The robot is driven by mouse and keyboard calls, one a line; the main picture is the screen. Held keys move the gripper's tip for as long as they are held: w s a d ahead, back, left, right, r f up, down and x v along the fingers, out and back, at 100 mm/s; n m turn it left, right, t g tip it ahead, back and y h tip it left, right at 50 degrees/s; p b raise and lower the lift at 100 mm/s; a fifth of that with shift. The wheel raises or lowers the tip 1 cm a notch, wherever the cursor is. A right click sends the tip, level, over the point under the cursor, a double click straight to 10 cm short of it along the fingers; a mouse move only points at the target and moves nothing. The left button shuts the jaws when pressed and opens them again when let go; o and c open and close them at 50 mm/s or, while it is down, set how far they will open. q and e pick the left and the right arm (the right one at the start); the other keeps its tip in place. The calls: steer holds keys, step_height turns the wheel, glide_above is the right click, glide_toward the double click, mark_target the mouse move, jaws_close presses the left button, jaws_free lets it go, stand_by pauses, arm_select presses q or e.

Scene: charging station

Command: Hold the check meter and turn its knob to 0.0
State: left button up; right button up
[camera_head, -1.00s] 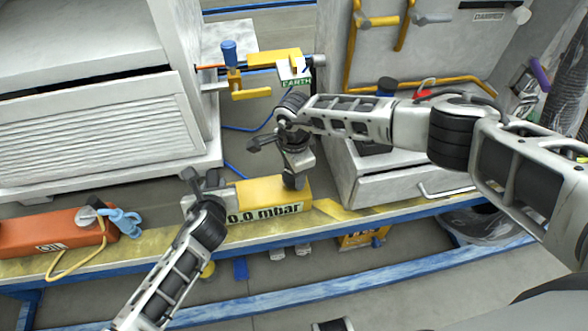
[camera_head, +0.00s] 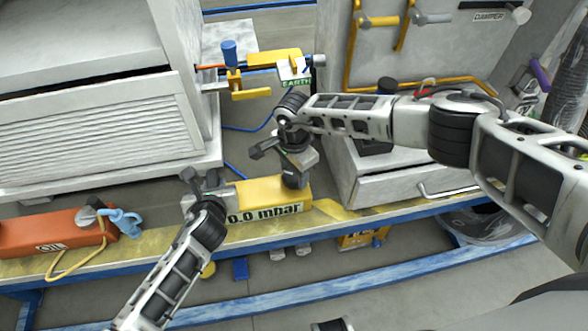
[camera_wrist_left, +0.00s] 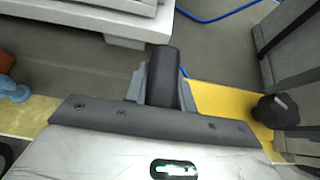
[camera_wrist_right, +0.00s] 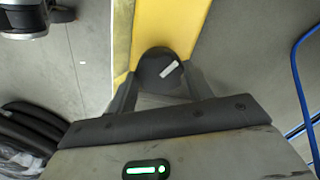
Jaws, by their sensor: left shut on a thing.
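The check meter is a yellow box (camera_head: 262,191) lying on the yellow ledge, with "0.0 mbar" on its front label (camera_head: 264,213). My left gripper (camera_head: 193,186) is at its left end. In the left wrist view, its fingers are shut on a dark, round-ended handle (camera_wrist_left: 163,78) of the meter. My right gripper (camera_head: 294,180) points down over the right end. In the right wrist view, the black knob (camera_wrist_right: 158,69) with a white pointer mark sits between the tips of its spread fingers; contact is unclear. The knob also shows in the left wrist view (camera_wrist_left: 276,110).
A yellow clamp (camera_head: 250,93) by the EARTH sign stands behind. Grey cabinets flank the meter, and a blue rail (camera_head: 300,297) runs in front below.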

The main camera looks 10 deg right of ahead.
mark_target(294, 174)
steer(key=o, duration=0.3)
steer(key=shift+o, duration=0.2)
step_height(294, 174, up, 12)
stand_by(0.3)
arm_select(q)
steer(key=o, duration=1)
steer(key=shift+c, duration=0.2)
steer(key=v, duration=1.2)
